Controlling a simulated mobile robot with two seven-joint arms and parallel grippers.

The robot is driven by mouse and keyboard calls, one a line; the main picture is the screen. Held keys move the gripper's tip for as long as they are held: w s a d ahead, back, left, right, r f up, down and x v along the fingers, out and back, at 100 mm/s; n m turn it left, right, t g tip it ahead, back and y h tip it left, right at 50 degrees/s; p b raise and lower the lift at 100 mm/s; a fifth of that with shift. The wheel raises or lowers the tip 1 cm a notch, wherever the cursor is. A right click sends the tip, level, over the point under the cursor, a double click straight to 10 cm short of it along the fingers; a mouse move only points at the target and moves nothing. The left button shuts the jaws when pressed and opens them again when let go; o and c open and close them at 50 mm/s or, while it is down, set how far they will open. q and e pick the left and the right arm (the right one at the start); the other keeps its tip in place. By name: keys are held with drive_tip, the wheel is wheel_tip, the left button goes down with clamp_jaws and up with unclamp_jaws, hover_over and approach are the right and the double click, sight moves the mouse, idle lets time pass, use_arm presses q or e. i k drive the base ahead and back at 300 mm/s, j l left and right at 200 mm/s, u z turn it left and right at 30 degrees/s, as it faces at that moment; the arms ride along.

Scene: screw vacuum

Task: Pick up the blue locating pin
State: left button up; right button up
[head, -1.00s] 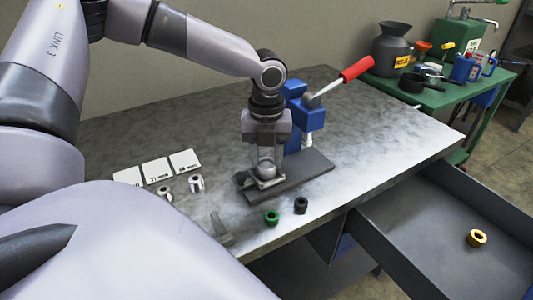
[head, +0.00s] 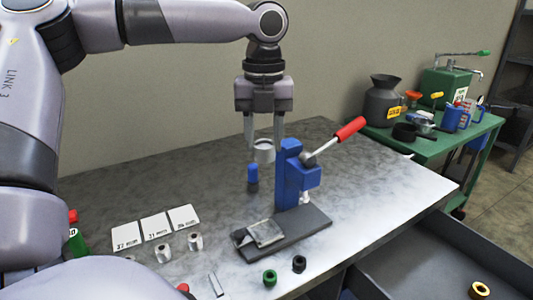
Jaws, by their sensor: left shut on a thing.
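The blue locating pin (head: 252,173), with a blue upper part and a darker lower part, stands on the workbench left of the press. My left gripper (head: 263,145) is above and behind the base plate, left of the press, with its fingers pointing down. It is shut on a grey-white metal ring-like part (head: 264,152), which is between its fingers and above the pin in the picture. The exact height of the part over the table cannot be told. My right gripper is not in view.
The blue arbor press (head: 292,178) with a red-handled lever (head: 348,130) stands on a dark base (head: 300,230). White cards (head: 155,226) and metal rings (head: 195,242) lie left. An open drawer (head: 420,265) is at right.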

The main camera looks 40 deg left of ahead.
sight(252, 168)
drive_tip(key=k+l, duration=0.75)
drive_tip(key=l, duration=0.2)
